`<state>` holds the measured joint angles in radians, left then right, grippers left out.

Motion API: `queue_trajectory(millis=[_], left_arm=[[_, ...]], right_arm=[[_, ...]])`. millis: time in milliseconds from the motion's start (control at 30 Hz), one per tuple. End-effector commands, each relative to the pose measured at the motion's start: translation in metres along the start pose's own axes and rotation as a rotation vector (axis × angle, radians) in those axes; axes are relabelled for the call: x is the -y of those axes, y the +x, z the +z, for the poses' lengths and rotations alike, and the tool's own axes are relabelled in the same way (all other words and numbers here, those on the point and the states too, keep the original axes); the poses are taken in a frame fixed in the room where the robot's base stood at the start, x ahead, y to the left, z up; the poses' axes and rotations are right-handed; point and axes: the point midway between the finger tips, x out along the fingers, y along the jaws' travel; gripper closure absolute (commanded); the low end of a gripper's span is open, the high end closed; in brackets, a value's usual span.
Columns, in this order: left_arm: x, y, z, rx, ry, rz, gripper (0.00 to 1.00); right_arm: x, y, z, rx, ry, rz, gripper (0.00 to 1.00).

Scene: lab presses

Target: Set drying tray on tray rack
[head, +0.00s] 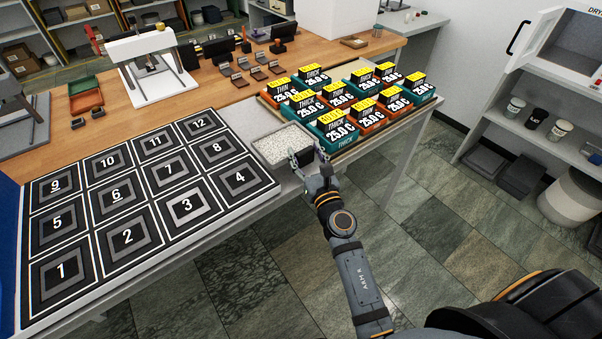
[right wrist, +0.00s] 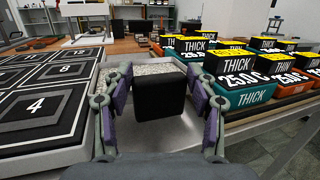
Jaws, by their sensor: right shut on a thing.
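A shallow pale tray of whitish granules (head: 282,144), which I take as the drying tray, is at the table's front edge between the numbered mat and the labelled boxes. It also shows in the right wrist view (right wrist: 150,69). My right gripper (head: 307,158) is at its near right side, its fingers either side of a black block (right wrist: 161,95) like a handle. The block hides part of the tray; whether the tray is lifted is unclear. My left gripper is not in view. I cannot tell which thing is the tray rack.
A black mat (head: 214,192) with numbered squares covers the left table. Several teal and orange boxes (head: 338,126) with black-yellow labels stand close at the right. A white press (head: 152,68) stands behind. An open white cabinet (head: 561,45) sits over shelves at far right. Mat squares are empty.

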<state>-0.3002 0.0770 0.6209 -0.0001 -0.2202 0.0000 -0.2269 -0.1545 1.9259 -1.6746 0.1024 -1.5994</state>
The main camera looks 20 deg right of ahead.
Motion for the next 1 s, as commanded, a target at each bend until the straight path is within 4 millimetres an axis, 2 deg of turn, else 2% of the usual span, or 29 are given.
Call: queue_trajectory(millis=[33, 167, 400, 633, 767, 800, 967, 1000], left_arm=[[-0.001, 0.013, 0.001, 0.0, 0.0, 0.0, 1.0], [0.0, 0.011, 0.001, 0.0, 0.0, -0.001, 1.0], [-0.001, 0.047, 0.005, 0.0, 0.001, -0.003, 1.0], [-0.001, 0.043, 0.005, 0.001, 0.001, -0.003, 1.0], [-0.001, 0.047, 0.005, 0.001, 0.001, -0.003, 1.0], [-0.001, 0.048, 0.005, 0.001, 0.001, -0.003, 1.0], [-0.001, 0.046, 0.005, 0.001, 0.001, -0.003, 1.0], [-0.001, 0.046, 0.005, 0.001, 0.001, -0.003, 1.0]], right_arm=[[0.0, -0.001, -0.012, 0.002, -0.001, 0.0, 1.0], [0.0, -0.001, -0.01, 0.002, -0.001, 0.0, 1.0], [0.0, -0.006, -0.048, 0.002, 0.0, 0.0, 1.0], [0.0, -0.006, -0.044, 0.002, 0.0, 0.0, 1.0], [0.0, -0.006, -0.049, 0.002, -0.001, 0.0, 1.0], [0.0, -0.006, -0.049, 0.001, -0.001, 0.0, 0.41], [0.0, -0.006, -0.048, 0.001, -0.001, 0.0, 0.2], [0.0, -0.006, -0.048, 0.001, -0.001, 0.0, 0.2]])
